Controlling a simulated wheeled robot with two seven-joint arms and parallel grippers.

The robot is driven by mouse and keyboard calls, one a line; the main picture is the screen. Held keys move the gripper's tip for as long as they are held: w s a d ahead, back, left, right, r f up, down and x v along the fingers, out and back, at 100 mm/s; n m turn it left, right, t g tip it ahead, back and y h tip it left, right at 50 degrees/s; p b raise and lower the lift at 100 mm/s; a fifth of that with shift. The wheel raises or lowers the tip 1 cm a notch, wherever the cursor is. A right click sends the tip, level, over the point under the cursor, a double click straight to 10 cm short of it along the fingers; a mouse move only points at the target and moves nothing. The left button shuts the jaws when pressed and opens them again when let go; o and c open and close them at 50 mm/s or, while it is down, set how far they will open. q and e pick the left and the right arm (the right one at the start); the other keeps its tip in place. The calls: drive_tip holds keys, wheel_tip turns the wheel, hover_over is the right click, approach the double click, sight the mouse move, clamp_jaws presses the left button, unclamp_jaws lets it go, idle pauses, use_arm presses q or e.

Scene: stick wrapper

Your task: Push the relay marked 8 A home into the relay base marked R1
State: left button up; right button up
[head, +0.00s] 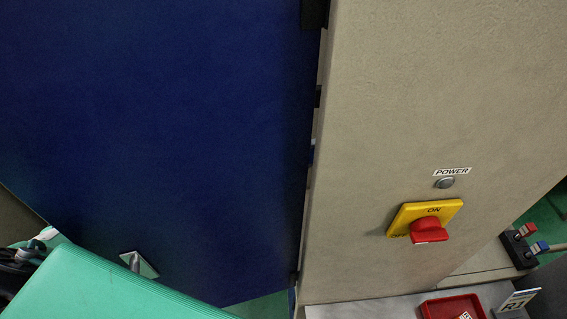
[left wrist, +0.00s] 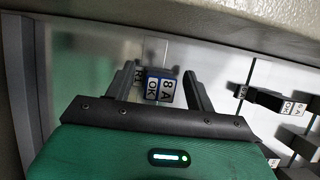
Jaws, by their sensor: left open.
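In the left wrist view, the relay marked 8 A (left wrist: 161,88) has a blue and white label that also reads OK. It lies between the two black fingers of my left gripper (left wrist: 160,72), which is open with a finger on each side and a visible gap at the right. A small label reading R1 (left wrist: 140,76) shows just left of the relay. The base itself is mostly hidden, and I cannot tell how deep the relay sits. The head view shows neither relay nor base. My right gripper is in neither view.
In the left wrist view another relay (left wrist: 272,101) stands at right. In the head view a blue door (head: 160,130) stands beside a beige cabinet side (head: 400,100) with a yellow and red switch (head: 428,222).

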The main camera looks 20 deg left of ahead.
use_arm(q)
drive_tip(key=b+v, duration=0.5)
drive_tip(key=v, duration=0.7)
drive_tip(key=shift+a+b, duration=0.15)
drive_tip(key=shift+b, duration=0.25)
drive_tip(key=shift+s, duration=0.15)
